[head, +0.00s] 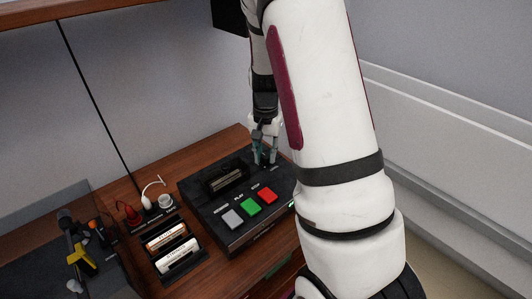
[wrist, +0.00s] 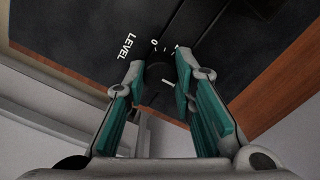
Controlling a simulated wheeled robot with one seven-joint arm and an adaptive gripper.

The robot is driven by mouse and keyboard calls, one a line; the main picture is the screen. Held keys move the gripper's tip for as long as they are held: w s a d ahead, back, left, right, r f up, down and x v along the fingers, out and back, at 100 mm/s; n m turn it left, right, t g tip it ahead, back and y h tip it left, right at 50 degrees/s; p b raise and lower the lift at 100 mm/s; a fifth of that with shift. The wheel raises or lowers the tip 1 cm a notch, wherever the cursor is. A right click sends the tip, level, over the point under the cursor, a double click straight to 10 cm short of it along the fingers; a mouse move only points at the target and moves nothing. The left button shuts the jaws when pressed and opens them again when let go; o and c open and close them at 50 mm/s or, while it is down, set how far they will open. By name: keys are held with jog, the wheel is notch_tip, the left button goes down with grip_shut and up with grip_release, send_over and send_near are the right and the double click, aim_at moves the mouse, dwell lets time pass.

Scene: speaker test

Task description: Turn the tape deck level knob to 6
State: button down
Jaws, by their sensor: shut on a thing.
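The tape deck (head: 212,206) is a black box on the wooden desk, with a grey, a green and a red button on top. My gripper (head: 264,160) points down at its far right part. In the wrist view, the dark round level knob (wrist: 157,74) sits between my two fingertips, and my gripper is shut on it. A short white mark shows on the knob, towards the lower right in that view. The LEVEL label (wrist: 126,46) and the scale figure 0 (wrist: 154,43) are readable. Another figure is partly covered by the right finger, and the rest of the scale is hidden.
A dark mat with yellow and black tools (head: 80,250) lies at far left. A wall rises close behind the desk.

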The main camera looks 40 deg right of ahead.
aim_at(265, 156)
jog(key=m, duration=0.5)
jog(key=shift+m+p, duration=0.3)
jog(key=shift+p, duration=0.1)
dwell(0.3)
jog(key=c, duration=1.3)
grip_release()
jog(key=shift+c, duration=0.2)
notch_tip(265, 156, up, 12)
